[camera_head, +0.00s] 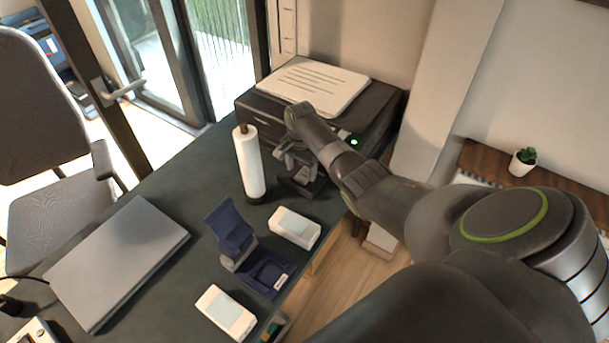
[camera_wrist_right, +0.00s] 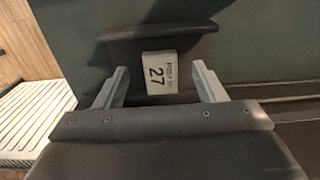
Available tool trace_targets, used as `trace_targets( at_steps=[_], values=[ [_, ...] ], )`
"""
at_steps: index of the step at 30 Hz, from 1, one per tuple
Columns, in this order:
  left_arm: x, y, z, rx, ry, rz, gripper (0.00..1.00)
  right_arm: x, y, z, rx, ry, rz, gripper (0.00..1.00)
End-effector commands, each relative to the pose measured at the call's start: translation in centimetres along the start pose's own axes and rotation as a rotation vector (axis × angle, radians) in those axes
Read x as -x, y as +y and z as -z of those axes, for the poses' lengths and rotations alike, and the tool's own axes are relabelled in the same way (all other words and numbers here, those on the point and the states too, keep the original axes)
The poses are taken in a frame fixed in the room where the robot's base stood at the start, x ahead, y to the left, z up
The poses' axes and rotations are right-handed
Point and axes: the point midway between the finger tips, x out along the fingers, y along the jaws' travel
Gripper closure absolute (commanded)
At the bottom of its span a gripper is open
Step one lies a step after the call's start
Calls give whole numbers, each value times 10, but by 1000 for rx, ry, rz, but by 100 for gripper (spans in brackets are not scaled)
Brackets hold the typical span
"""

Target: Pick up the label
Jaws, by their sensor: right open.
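The label (camera_wrist_right: 160,73) is a small white piece printed "POST" and "27" in the right wrist view. It lies against a dark holder (camera_wrist_right: 205,42) and sits between the two fingers in the picture. My right gripper (camera_wrist_right: 160,85) is open, with one light grey finger on each side of the label and no visible contact. In the head view my right gripper (camera_head: 284,162) is over the dark holder (camera_head: 300,188) in front of the printer. The label is hidden or too small to make out there. My left gripper is not in view.
A black printer (camera_head: 290,125) with paper (camera_head: 314,84) stands behind. A white roll on a stand (camera_head: 250,165) is close to the left of my right gripper. A navy open case (camera_head: 240,245), white boxes (camera_head: 294,228) and a laptop (camera_head: 118,262) are on the dark table.

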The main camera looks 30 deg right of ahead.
Motion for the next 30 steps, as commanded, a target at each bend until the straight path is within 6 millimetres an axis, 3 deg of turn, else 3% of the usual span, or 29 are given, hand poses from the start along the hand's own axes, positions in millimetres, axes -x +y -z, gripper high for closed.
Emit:
trace_targets(
  at_steps=[7,17,27,30],
  values=[
    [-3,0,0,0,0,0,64,-24,-1,0,1,-2,-1,36],
    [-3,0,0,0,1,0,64,-27,-1,1,1,0,1,38],
    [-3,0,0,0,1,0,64,-27,0,1,1,0,0,82],
    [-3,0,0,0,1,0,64,-27,0,1,1,0,0,84]
  ],
)
